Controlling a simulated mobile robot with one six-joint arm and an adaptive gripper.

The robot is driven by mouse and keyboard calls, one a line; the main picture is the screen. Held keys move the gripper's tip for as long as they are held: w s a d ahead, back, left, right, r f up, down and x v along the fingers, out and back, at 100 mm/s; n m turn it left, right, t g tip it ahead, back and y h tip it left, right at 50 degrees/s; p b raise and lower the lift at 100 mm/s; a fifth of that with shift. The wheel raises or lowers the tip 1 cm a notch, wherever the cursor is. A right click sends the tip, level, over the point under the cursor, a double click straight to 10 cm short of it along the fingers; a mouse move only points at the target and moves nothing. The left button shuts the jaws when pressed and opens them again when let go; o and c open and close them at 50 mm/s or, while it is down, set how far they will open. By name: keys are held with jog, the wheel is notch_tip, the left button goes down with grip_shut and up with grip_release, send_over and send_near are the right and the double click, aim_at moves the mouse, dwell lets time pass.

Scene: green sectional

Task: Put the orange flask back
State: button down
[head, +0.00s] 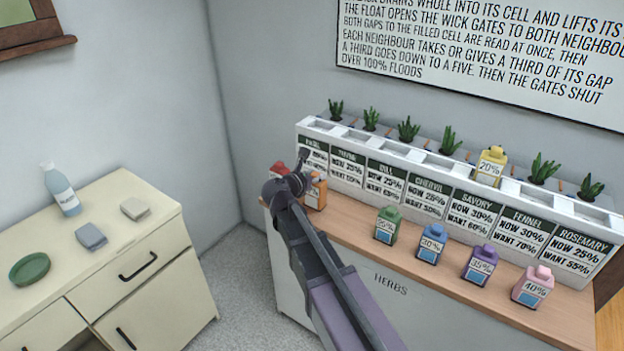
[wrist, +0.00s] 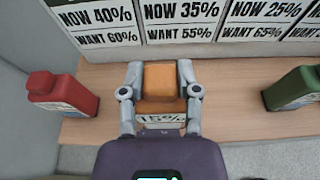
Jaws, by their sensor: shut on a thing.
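The orange flask (head: 316,194) is at the left part of the wooden counter top, partly hidden by my arm in the head view. In the wrist view the orange flask (wrist: 160,78) sits between both fingers, and its label reads 15%. My gripper (wrist: 160,92) is shut on it, with a finger against each side. In the head view my gripper (head: 298,184) covers part of the flask. The flask looks upright at or close to the counter top; I cannot tell whether its base touches.
A red flask (wrist: 62,94) stands to the left and a green flask (wrist: 294,88) to the right. Blue (head: 432,243), purple (head: 479,265) and pink (head: 533,287) flasks stand further right. Behind is the labelled white planter (head: 440,180), with a yellow flask (head: 491,166) on it.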

jog(key=w, duration=0.4)
jog(key=shift+w+a+f, duration=0.2)
jog(key=shift+w+a, duration=0.05)
jog(key=shift+a, duration=0.15)
jog(key=shift+f+b, duration=1.8)
jog(key=shift+b, duration=0.1)
jog(key=shift+f, duration=0.15)
jog(key=shift+c, duration=1.6)
grip_release()
jog(key=shift+r, duration=0.2)
jog(key=p+v, duration=0.3)
jog(key=v, duration=0.9)
jog(key=shift+p, duration=0.3)
